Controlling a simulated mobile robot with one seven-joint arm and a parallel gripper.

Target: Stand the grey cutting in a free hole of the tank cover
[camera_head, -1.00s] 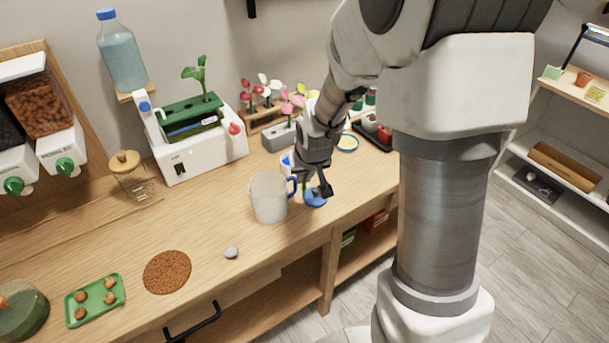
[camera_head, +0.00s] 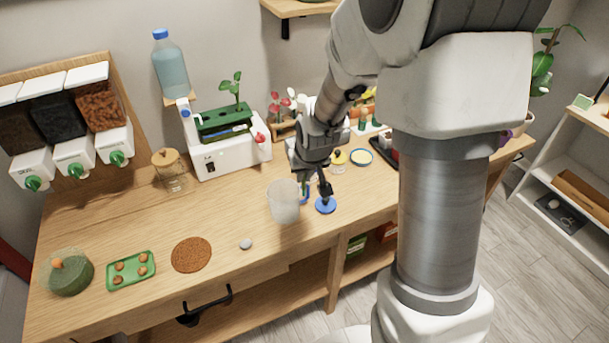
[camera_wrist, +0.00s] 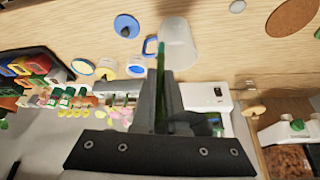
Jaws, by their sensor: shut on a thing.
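My gripper (camera_head: 316,190) is above the worktop, close beside the translucent cup. In the wrist view its jaws (camera_wrist: 160,85) are shut on a thin green stem (camera_wrist: 160,62) with a teal end, which points out past the fingertips. The stem's other end is hidden by the jaws, so I cannot tell whether it bears a grey mark. The tank cover (camera_head: 224,116) is the dark green top of the white tank unit (camera_head: 232,155) at the back. A leafy green cutting (camera_head: 236,88) stands upright in it. Its free holes are too small to make out.
The cup (camera_head: 284,201) and a blue disc (camera_head: 326,205) are by my gripper. A wooden-lidded jar (camera_head: 170,172) stands left of the tank unit, and a water bottle (camera_head: 170,68) is above. Flowers (camera_head: 282,103) stand to its right. The worktop's middle is mostly clear.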

